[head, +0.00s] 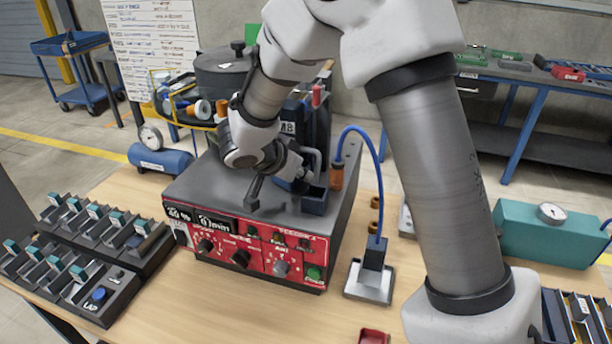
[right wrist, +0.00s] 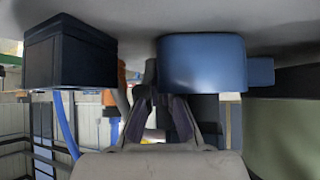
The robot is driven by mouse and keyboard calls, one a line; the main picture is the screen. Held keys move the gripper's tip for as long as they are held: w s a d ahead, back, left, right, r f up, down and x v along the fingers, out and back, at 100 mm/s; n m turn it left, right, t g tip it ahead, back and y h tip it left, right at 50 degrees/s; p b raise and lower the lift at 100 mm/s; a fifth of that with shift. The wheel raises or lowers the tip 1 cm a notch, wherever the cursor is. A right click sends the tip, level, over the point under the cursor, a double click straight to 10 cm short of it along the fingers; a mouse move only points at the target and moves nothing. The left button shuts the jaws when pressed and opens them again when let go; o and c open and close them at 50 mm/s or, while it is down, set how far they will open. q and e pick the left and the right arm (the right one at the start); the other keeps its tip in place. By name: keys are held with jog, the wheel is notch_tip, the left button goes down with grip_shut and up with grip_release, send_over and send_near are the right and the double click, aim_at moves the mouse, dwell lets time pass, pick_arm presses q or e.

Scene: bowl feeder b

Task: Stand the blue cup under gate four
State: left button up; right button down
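My right gripper (head: 283,168) is low over the top of the red-fronted feeder (head: 240,262), partly hidden by its own wrist. The blue cup (right wrist: 204,62) is close in front of it in the right wrist view, which looks upside down. One finger of this gripper (right wrist: 164,92) shows beside the cup's wall; the other passes partly behind the cup. Whether they press on the wall is not clear. In the head view a little blue (head: 290,185) shows below the gripper. My left gripper is out of view. Gate numbers are not readable.
A dark blue box (head: 314,200) stands by the feeder's right edge; a dark box also shows in the right wrist view (right wrist: 70,55). A blue hose (head: 372,150) arches right of it. Sorting trays (head: 100,240) sit left, a teal case (head: 545,235) right.

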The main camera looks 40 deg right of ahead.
jog(key=c, duration=1.2)
grip_release()
jog(key=shift+d, duration=0.1)
jog(key=shift+c, duration=0.2)
